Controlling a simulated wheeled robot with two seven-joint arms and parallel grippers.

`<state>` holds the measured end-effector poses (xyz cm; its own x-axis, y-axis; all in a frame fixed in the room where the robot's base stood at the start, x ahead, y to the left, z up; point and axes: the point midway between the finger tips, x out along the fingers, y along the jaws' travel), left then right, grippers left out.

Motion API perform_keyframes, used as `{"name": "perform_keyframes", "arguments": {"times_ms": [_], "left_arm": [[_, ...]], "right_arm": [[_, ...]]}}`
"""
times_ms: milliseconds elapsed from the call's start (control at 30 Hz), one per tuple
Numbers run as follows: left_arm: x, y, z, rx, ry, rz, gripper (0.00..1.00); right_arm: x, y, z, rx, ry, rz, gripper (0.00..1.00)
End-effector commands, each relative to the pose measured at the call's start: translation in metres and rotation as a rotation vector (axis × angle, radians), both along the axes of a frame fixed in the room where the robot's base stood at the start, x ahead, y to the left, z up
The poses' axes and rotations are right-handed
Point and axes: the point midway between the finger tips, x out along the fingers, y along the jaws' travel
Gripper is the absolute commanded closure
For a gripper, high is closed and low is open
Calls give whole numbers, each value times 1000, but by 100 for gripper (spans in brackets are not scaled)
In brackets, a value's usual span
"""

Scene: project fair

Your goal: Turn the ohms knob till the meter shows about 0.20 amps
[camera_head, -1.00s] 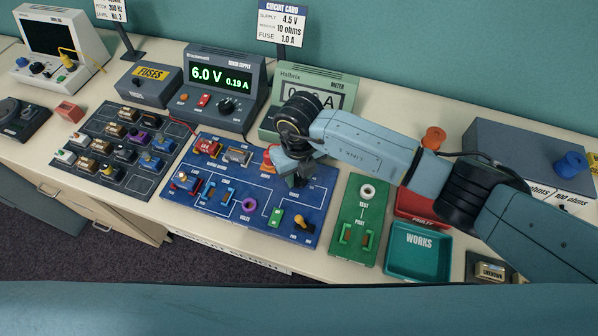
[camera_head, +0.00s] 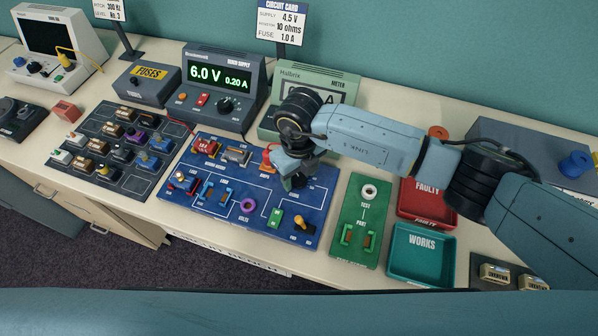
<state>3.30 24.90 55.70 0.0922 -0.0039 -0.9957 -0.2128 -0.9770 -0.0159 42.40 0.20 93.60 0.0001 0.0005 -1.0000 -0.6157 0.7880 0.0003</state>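My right gripper (camera_head: 297,183) points down at the right part of the blue circuit board (camera_head: 260,226). Its wrist hides the ohms knob and most of its own fingertips, so I cannot tell whether it is shut on the knob. The green meter (camera_head: 345,84) stands behind the board. My arm covers most of its display, and its number cannot be read. The grey bench supply (camera_head: 224,86) shows 6.0 V and 0.20 A. My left gripper is not in view.
A green test board (camera_head: 352,222), a red faulty tray (camera_head: 432,219) and a teal works tray (camera_head: 390,268) lie right of the circuit board. A dark parts board (camera_head: 139,180) lies to the left. A circuit card sign (camera_head: 280,23) stands behind.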

Motion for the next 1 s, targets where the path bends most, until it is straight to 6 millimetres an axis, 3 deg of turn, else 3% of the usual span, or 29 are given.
{"name": "perform_keyframes", "arguments": {"times_ms": [367, 467, 800, 1000], "left_arm": [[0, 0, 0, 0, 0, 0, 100], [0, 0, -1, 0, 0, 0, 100], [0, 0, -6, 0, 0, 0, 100], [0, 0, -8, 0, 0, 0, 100]], "right_arm": [[1, 0, 7, 0, -1, 0, 48], [1, 0, 21, 1, -3, 0, 48], [1, 0, 96, 2, -5, 1, 48], [1, 0, 125, 0, -3, 0, 48]]}}
